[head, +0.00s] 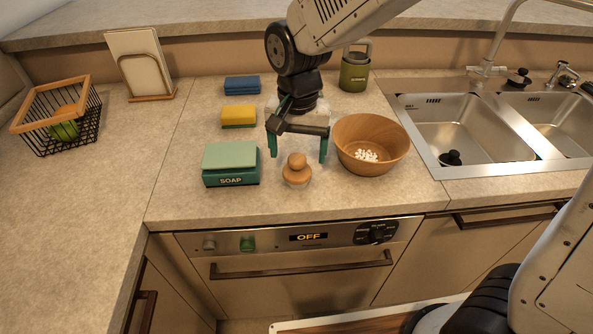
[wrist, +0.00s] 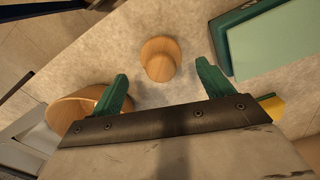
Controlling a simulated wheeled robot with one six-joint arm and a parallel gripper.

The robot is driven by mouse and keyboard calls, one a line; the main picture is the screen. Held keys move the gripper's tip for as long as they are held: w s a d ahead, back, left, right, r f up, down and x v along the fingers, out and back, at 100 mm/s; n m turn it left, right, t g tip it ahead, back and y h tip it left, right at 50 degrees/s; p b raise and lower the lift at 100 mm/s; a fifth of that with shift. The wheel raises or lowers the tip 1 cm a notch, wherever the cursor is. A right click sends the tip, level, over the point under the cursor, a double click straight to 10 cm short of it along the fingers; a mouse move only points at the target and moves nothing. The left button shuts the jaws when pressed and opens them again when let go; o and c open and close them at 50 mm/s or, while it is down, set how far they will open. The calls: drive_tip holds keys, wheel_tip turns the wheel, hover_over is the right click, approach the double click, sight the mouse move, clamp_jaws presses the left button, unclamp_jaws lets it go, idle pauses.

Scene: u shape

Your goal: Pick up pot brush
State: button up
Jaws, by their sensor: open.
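The pot brush (head: 297,170) stands upright on the counter, with a round wooden knob on top of a wider wooden body. In the wrist view the pot brush (wrist: 160,58) shows from above, ahead of and between the fingertips. My gripper (head: 298,152) is open and empty, with its green fingers pointing down, above and a little behind the brush. In the wrist view my gripper (wrist: 160,76) has its two green fingers spread wide, with neither touching the brush. The brush's bristles cannot be made out.
A green soap box (head: 231,164) stands left of the brush. A wooden bowl (head: 371,143) with small white pieces stands close on the right. A yellow sponge (head: 239,115), a blue sponge (head: 242,85) and a green mug (head: 354,72) are behind. The counter's front edge is near.

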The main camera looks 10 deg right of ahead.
sight(297, 158)
wheel_tip(297, 158, down, 5)
drive_tip(key=shift+s+a+f, duration=0.15)
drive_tip(key=c, duration=1.1)
drive_tip(key=shift+c, duration=0.3)
drive_tip(key=shift+r, duration=0.65)
drive_tip(key=shift+s+r, duration=0.3)
drive_tip(key=shift+r, duration=0.35)
drive_tip(key=shift+s+r, duration=0.25)
drive_tip(key=shift+r, duration=0.35)
drive_tip(key=s+d, duration=0.2)
drive_tip(key=s, duration=0.5)
drive_tip(key=s+d+r, duration=0.1)
drive_tip(key=s+d, duration=0.1)
drive_tip(key=s, duration=0.5)
drive_tip(key=shift+s+d+r, duration=0.15)
drive_tip(key=shift+d, duration=0.1)
